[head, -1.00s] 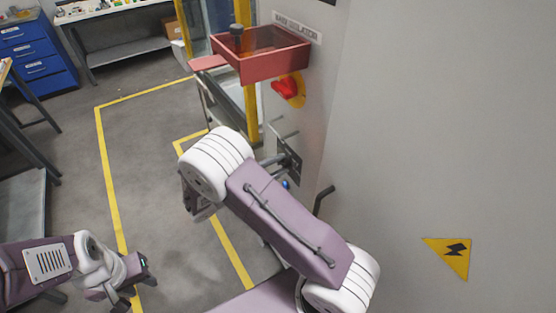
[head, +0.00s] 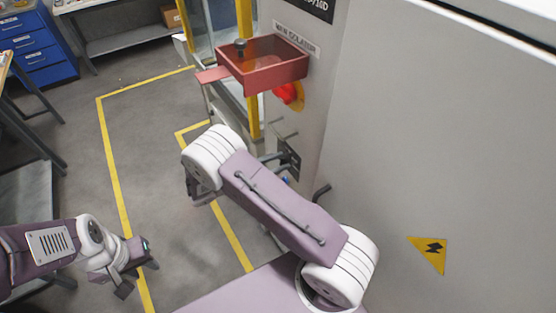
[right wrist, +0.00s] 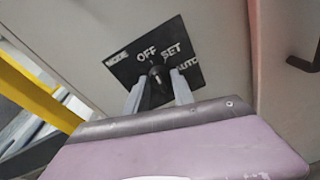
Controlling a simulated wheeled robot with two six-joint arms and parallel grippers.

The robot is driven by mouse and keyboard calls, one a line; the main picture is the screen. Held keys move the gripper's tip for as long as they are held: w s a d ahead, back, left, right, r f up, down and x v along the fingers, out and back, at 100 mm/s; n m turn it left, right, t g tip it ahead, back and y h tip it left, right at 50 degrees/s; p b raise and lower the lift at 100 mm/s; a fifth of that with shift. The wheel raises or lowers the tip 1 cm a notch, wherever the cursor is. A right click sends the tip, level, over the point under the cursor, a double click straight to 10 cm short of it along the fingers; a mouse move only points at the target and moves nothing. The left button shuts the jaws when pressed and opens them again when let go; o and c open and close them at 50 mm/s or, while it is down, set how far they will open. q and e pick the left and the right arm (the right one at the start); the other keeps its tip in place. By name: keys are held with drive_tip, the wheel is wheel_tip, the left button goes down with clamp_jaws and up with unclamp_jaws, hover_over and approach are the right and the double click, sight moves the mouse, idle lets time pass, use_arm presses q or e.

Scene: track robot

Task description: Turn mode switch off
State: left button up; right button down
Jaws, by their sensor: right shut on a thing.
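The mode switch is a dark knob (right wrist: 157,74) on a black plate (right wrist: 128,72) lettered MODE, OFF, SET and AUTO. In the right wrist view my right gripper (right wrist: 159,81) has one finger on each side of the knob and is shut on it. The knob's pointer is partly hidden, so I cannot tell its exact setting. In the head view the plate (head: 291,160) is on the grey cabinet's narrow side, with my right gripper (head: 277,157) at it, partly hidden by my arm. My left gripper (head: 139,277) is open and empty over the floor.
Above the switch are a red open box (head: 262,75) and a red isolator handle (head: 287,93) on the cabinet. A dark cabinet handle (head: 321,193) juts out at the right. The yellow-lined floor (head: 150,150) at the left is clear.

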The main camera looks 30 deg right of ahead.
drive_tip(key=shift+n, duration=0.4)
drive_tip(key=c, duration=1.1)
unclamp_jaws()
drive_tip(key=shift+o, duration=0.2)
drive_tip(key=a+r+b, duration=0.1)
drive_tip(key=a+b, duration=0.1)
drive_tip(key=a, duration=0.7)
drive_tip(key=shift+s, duration=0.2)
drive_tip(key=shift+d+r, duration=0.1)
